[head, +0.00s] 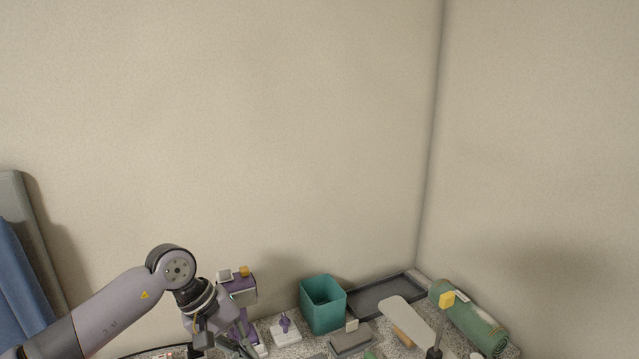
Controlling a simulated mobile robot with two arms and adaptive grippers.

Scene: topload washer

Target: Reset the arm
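My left arm comes in from the left edge and bends down at a round joint near the wall. My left gripper (232,347) points down and to the right at the bottom of the head view, close in front of a purple and grey appliance (243,290). Its fingertips are small and partly cut off by the lower edge, so its opening and any contact with the appliance are unclear. My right gripper does not show.
A speckled counter (290,350) holds a teal bin (322,305), a dark tray (362,299), a grey box (350,341), a white paddle-shaped item (405,315) and a green roll (475,325). A small purple-topped item (285,327) stands beside the bin. The space above is clear.

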